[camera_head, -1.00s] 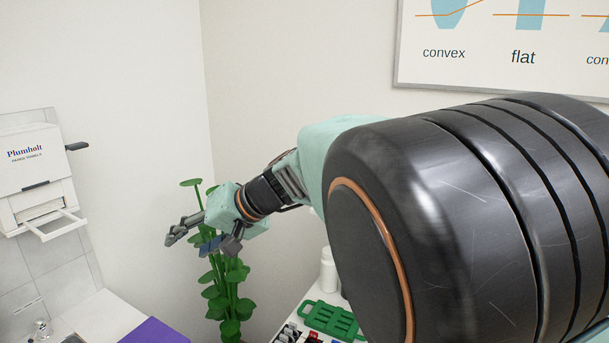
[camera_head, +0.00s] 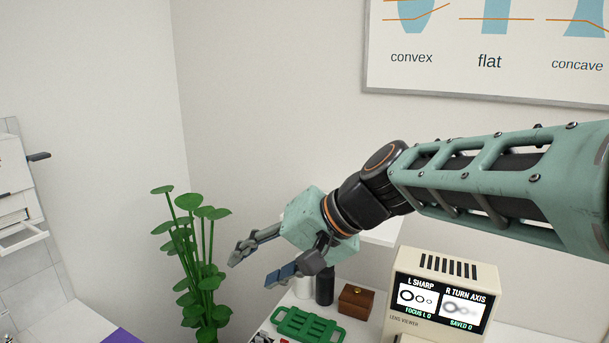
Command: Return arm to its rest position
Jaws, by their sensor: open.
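My gripper (camera_head: 258,262) hangs in the air near the middle of the head view, its two fingers spread apart with nothing between them. It points left and down, in front of the white wall and to the right of the green plant. My teal and black arm (camera_head: 480,175) reaches in from the right edge, its upper part crossing above the lens viewer. The arm's base is out of view.
A cream lens viewer (camera_head: 408,323) with a lit screen stands on the white counter below my arm. Beside it are a wooden box (camera_head: 356,301), a dark bottle (camera_head: 325,286) and a green tray (camera_head: 309,325). The leafy plant (camera_head: 200,265) stands left. A lens poster (camera_head: 480,80) hangs behind.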

